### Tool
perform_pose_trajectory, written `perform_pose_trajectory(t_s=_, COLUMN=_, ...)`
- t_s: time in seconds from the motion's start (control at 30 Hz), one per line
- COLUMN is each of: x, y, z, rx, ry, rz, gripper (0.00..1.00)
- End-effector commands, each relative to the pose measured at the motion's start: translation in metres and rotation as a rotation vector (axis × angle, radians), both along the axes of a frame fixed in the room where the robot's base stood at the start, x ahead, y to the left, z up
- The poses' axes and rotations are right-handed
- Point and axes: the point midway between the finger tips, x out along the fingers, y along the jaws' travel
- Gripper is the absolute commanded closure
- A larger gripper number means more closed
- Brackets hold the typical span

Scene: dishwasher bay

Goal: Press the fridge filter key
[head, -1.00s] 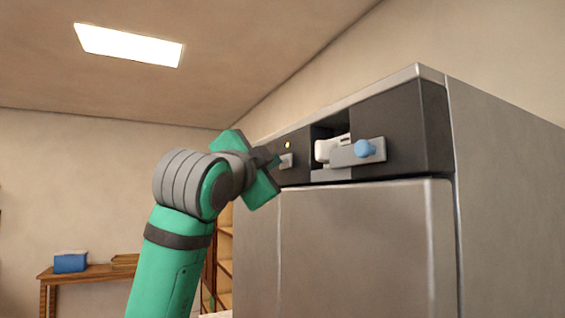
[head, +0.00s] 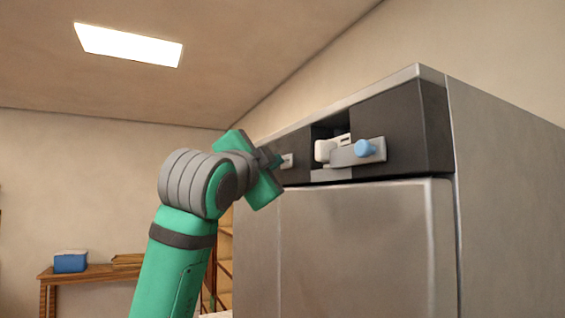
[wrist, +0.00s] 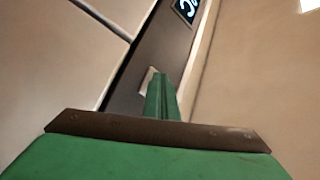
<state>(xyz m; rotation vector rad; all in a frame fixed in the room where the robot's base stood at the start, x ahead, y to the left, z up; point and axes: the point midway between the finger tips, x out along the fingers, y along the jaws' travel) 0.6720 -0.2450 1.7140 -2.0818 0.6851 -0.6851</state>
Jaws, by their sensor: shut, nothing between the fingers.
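The fridge (head: 350,250) is a steel cabinet with a dark control strip (head: 405,125) along its top. A small pale key (head: 288,160) sits on the left part of the strip, partly hidden by my gripper (head: 276,161). In the wrist view the shut green fingers (wrist: 160,82) reach the strip and overlap the pale key (wrist: 147,79). They look to be at or touching it, but I cannot tell how far it is pushed in.
A lit display (wrist: 187,9) shows in the wrist view. A wooden table with a blue box (head: 70,263) stands far left.

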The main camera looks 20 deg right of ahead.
Motion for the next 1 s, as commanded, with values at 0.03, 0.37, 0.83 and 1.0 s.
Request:
perform_pose_trajectory(t_s=0.03, x=0.0, y=0.001, z=0.0, rx=0.0, ry=0.0, rz=0.0, gripper=1.0)
perform_pose_trajectory(t_s=0.37, x=-0.001, y=0.015, z=0.0, rx=0.0, ry=0.0, rz=0.0, gripper=1.0)
perform_pose_trajectory(t_s=0.83, x=-0.001, y=0.022, z=0.0, rx=0.0, ry=0.0, rz=0.001, gripper=1.0)
perform_pose_trajectory(t_s=1.0, x=-0.001, y=0.037, z=0.0, rx=-0.001, ry=0.001, rz=0.001, gripper=1.0)
